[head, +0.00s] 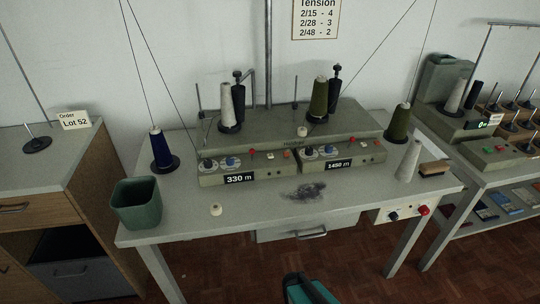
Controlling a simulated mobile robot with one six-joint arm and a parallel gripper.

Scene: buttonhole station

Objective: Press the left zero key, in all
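The winder (290,126) stands on the grey table, with two control boxes along its front. The left box (212,180) has a display (240,179) reading 330 m. On its top are two blue-and-white dials (231,162), a red button (252,153) and a pale key (268,156). The right box (345,170) has a display (338,164) reading 1450 m, with similar dials, a red button (350,145) and a pale key (353,157). Key markings are too small to read, so I cannot tell which is the left zero key. My gripper is not in view.
On the table (180,215) are a green bin (137,203), a blue cone (160,149), a small pale round piece (216,210), a dark lint patch (306,191), a pale cone (409,160) and a brush (434,168). The front middle is mostly clear. Threads run up from the cones.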

